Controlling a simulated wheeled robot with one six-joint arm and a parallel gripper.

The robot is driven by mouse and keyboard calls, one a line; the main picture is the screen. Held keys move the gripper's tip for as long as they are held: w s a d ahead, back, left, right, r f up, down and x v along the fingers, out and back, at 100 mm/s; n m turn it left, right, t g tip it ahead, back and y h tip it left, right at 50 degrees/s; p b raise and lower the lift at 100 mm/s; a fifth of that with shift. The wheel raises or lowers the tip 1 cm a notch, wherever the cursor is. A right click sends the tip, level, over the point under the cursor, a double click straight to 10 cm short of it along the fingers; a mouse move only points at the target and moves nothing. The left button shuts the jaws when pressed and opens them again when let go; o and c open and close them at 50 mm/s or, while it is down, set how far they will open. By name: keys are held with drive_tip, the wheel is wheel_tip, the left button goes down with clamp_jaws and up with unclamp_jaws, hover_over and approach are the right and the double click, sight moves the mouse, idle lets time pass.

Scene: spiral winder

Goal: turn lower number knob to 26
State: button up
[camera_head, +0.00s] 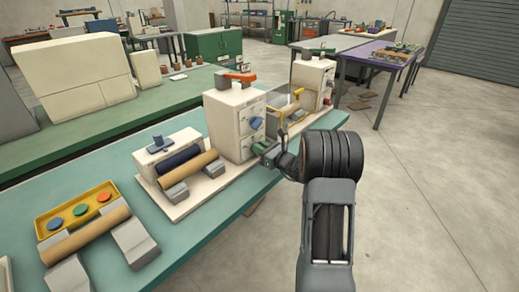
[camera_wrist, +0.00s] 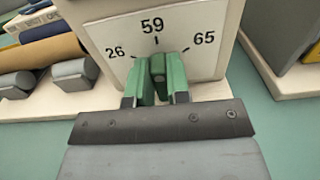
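The lower number knob (camera_wrist: 158,66) is a dark green grip on a white dial plate (camera_wrist: 205,63) printed 26 at left, 59 at top and 65 at right. It stands upright, in line with the mark under 59. My gripper (camera_wrist: 159,82) has its green fingers on either side of the knob, apparently closed on it. In the head view my gripper (camera_head: 269,153) reaches the lower front of the white winder housing (camera_head: 227,125) and hides most of the lower dial. The blue upper knob (camera_head: 256,122) is above it.
A cardboard roll (camera_head: 190,168) lies on grey blocks left of the housing, with a yellow tray (camera_head: 75,212) farther left on the teal bench (camera_head: 110,180). A second white unit (camera_head: 312,82) with a yellow frame stands behind. The floor at right is clear.

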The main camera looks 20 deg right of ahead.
clamp_jaws()
drive_tip(key=shift+a, duration=0.15)
drive_tip(key=n+b, duration=0.2)
drive_tip(key=b, duration=0.1)
drive_tip(key=shift+s+f, duration=0.1)
drive_tip(key=shift+f, duration=0.25)
drive_tip(key=n+b, duration=0.1)
drive_tip(key=b, duration=0.1)
drive_tip(key=n+b, duration=0.2)
drive_tip(key=b, duration=0.1)
drive_tip(key=n+b, duration=0.1)
drive_tip(key=b, duration=0.2)
drive_tip(key=shift+s+a+f, duration=0.1)
drive_tip(key=shift+a+f, duration=0.15)
drive_tip(key=shift+f, duration=0.05)
drive_tip(key=n+b, duration=0.4)
drive_tip(key=b, duration=0.4)
drive_tip(key=shift+a+n, duration=0.15)
drive_tip(key=shift+n, duration=0.25)
drive_tip(key=shift+s+r+n+b, duration=0.1)
drive_tip(key=shift+n+b, duration=0.5)
drive_tip(key=shift+b, duration=0.4)
drive_tip(key=shift+r, duration=0.1)
